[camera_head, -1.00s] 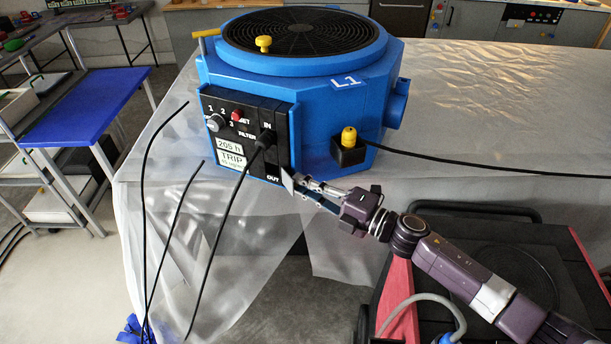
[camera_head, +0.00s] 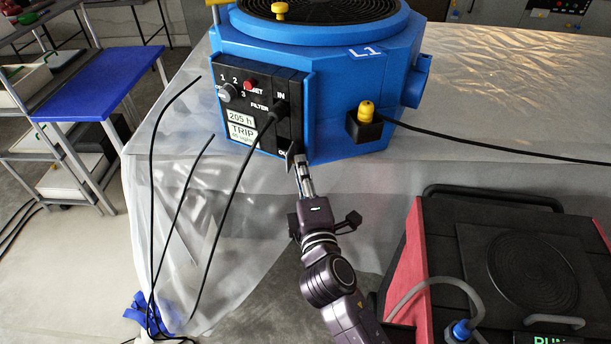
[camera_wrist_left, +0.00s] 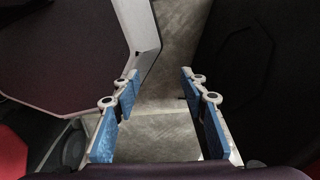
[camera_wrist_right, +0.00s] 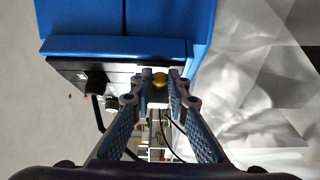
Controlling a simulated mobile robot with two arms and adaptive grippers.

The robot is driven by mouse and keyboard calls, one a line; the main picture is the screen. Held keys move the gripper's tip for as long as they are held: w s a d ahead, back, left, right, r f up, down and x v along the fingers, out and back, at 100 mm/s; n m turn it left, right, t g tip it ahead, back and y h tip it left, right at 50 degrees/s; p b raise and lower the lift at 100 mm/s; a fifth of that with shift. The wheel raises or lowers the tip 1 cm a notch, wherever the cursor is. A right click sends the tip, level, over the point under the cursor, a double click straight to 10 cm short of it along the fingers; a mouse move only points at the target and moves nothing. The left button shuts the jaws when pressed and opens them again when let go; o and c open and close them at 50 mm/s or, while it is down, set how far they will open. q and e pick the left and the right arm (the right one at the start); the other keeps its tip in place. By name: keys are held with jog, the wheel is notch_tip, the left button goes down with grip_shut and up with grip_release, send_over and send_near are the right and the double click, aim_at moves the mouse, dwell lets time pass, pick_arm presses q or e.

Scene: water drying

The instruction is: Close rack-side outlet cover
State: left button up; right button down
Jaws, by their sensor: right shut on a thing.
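The blue machine (camera_head: 335,65) stands on the sheet-covered table, its black panel (camera_head: 262,90) facing front left. The rack-side outlet cover (camera_head: 291,154), a small dark flap, stands out from the panel's lower right corner by the OUT label. My right gripper (camera_head: 299,166) reaches up to it and is shut on it at the fingertips; the fingers partly hide it. In the right wrist view the fingertips (camera_wrist_right: 159,84) meet around a small brass-coloured round part (camera_wrist_right: 160,80) below the panel. My left gripper (camera_wrist_left: 158,85) is open and empty in the left wrist view.
A black cable (camera_head: 243,165) hangs from the IN socket, left of my right gripper. Another cable (camera_head: 490,149) runs right from the yellow-topped plug (camera_head: 366,111). A red and black unit (camera_head: 515,260) stands at lower right. Plastic sheeting (camera_head: 190,215) drapes over the table edge.

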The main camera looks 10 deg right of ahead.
jog(key=shift+a+f+m+h+b, duration=0.1)
jog(key=shift+a+m+h+b, duration=0.15)
jog(key=shift+m+h+b, duration=0.1)
dwell(0.3)
jog(key=c, duration=1.9)
grip_release()
jog(key=s, duration=0.7)
jog(key=shift+s+a, duration=0.2)
jog(key=shift+a, duration=0.05)
